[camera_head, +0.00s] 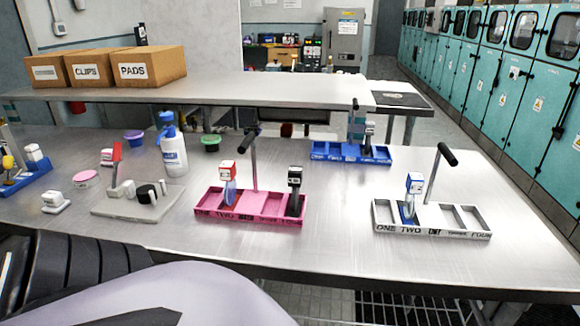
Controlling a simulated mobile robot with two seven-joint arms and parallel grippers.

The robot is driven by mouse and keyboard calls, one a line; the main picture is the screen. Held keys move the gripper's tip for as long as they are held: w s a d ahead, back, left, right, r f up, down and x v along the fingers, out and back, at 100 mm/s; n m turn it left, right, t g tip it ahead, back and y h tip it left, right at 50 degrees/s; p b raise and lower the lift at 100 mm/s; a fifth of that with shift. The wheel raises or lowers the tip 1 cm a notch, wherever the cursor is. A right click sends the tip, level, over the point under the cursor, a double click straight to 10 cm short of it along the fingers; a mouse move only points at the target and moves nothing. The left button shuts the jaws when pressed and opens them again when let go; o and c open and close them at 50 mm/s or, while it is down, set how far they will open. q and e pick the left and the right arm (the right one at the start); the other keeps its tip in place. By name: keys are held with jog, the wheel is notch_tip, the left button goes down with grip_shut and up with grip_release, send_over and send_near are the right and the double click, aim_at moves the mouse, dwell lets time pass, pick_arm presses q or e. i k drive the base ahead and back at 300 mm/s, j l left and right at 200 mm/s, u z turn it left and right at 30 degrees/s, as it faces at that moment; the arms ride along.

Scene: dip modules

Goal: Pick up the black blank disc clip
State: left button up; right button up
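A clip with a black head (295,178) and a dark disc below it stands upright in the right part of the pink tray (250,217). Its head carries a small pale mark too small to read. A short black cylinder (147,194) sits on a grey plate (135,208) at the left, beside small white pieces. I cannot tell from this view which one is the blank disc clip. Neither of my grippers is in view.
A red-and-white-headed clip (228,170) shares the pink tray. A white tray (432,233) with another clip (414,183) stands at the right. Upright posts with black handles rise from the trays. A white bottle (173,153) stands left of centre. The front table right of the white tray is clear.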

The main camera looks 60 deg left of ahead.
aim_at(295, 173)
jog(key=j+u, duration=0.1)
jog(key=u, duration=0.7)
jog(key=j+u, duration=0.15)
jog(key=u, duration=0.2)
jog(key=i+u, duration=0.1)
jog(key=u, duration=0.3)
jog(key=l, duration=0.35)
